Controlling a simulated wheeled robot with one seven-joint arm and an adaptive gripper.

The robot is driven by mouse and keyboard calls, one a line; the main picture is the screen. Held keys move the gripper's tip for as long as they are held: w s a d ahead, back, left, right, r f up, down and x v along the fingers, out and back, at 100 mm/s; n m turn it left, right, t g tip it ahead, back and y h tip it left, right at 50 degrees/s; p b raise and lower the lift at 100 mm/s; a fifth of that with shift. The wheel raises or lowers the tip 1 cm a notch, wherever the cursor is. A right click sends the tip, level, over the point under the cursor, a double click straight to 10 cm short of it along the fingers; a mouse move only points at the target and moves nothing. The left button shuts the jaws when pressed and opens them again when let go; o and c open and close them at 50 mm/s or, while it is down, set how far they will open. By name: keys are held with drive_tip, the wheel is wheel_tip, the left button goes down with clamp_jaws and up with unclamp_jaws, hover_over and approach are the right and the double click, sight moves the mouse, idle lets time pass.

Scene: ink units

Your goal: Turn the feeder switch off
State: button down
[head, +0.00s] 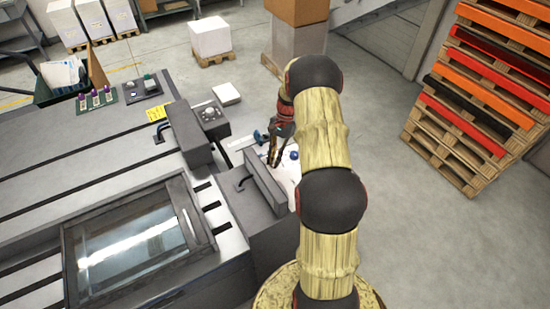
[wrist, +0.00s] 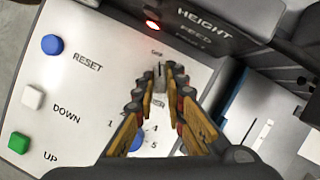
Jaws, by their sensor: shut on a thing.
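The white control panel (wrist: 75,100) fills the left of the wrist view. A small dark upright lever, which I take as the feeder switch (wrist: 160,70), stands on it below a tiny label too blurred to read. My gripper (wrist: 165,72) is shut on this lever, with its fingertips close together around it. In the head view my gripper (head: 273,160) points down at the panel beside the grey machine. The fingers hide much of the panel around the numbers, and the lever's exact setting cannot be told.
The panel also carries a blue RESET button (wrist: 52,44), a white DOWN button (wrist: 33,97), a green UP button (wrist: 18,143) and a partly hidden blue knob (wrist: 136,141). A red light (wrist: 152,25) glows on the dark housing. Pallets (head: 480,90) stand at right.

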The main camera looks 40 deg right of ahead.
idle(0.3)
drive_tip(key=c, duration=1.8)
unclamp_jaws()
drive_tip(key=shift+c, duration=0.2)
drive_tip(key=v, duration=1.2)
drive_tip(key=shift+w, duration=0.1)
